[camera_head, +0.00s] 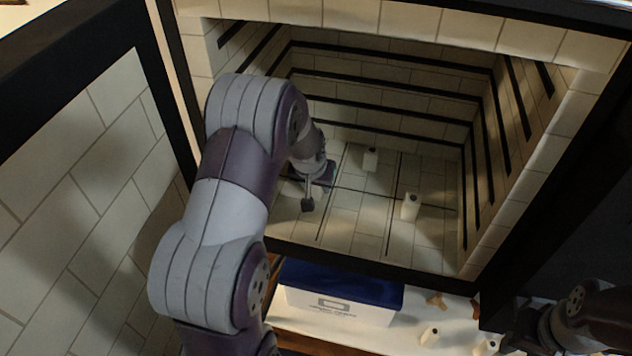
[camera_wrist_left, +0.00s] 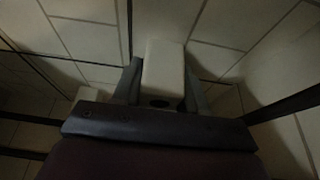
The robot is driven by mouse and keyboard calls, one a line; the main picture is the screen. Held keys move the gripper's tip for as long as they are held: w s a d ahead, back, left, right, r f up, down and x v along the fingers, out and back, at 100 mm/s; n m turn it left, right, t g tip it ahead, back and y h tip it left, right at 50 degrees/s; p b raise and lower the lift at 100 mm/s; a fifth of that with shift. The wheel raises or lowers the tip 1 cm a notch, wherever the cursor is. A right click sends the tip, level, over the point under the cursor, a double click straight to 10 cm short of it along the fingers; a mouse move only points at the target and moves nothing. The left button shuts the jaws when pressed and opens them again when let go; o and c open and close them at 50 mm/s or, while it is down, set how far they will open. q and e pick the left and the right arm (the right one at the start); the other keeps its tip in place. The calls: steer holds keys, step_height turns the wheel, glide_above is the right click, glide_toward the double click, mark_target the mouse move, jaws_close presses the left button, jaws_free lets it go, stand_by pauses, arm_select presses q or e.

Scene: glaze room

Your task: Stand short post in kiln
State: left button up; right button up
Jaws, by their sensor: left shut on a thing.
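My left arm reaches into the open kiln (camera_head: 430,240). My left gripper (camera_head: 308,195) is low over the kiln floor at its left side. In the left wrist view the gripper (camera_wrist_left: 160,88) is shut on a short pale post (camera_wrist_left: 163,68), which sits between the two fingers. In the head view the held post is mostly hidden by the gripper, and I cannot tell whether it touches the floor. My right gripper (camera_head: 508,345) is at the lower right, partly cut off, and its jaws are unclear.
Two pale posts stand on the kiln floor, one farther back (camera_head: 370,160) and one nearer right (camera_head: 410,206). A white bin with a blue lid (camera_head: 340,285) sits below the kiln opening. Loose posts (camera_head: 430,336) lie on the pale surface beside it. The kiln door (camera_head: 80,200) is open at left.

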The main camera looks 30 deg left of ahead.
arm_select(q)
steer(key=o, duration=1.1)
steer(key=shift+r, duration=0.25)
steer(key=p+v, duration=0.1)
steer(key=v, duration=1.1)
steer(key=s+d+f+m+g, duration=0.1)
steer(key=s+d+f, duration=0.1)
steer(key=s+d, duration=0.3)
steer(key=s+d+f+m+g+h, duration=0.1)
steer(key=s+d, duration=0.4)
steer(key=s, duration=0.5)
steer(key=shift+s+d+f+m+g, duration=0.2)
steer(key=shift+d+f+m+g, duration=0.25)
steer(key=shift+f, duration=0.4)
